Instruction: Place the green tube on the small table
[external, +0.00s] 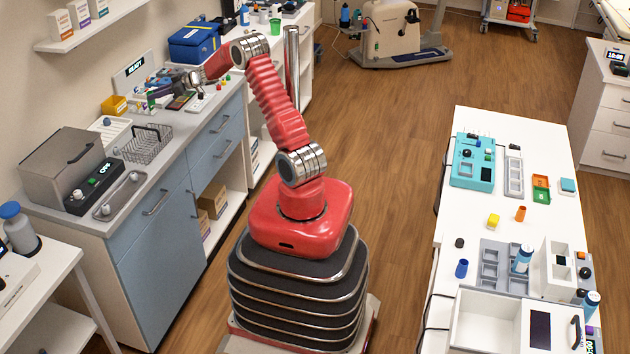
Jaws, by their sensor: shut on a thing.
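My gripper (157,90) is over the blue-fronted counter at the left, low above its cluttered back part. It is shut on a small green thing, which looks like the green tube (151,102). The tube is tiny here and partly lost among other small items, so its tilt and whether it touches the counter cannot be told. A small white table (60,268) stands at the lower left, partly cut off. A long white table (455,215) stands at the right.
A wire basket (148,144), a yellow box (114,105), a grey machine (70,165) and a metal tray (119,196) crowd the counter. A blue case (195,43) stands behind.

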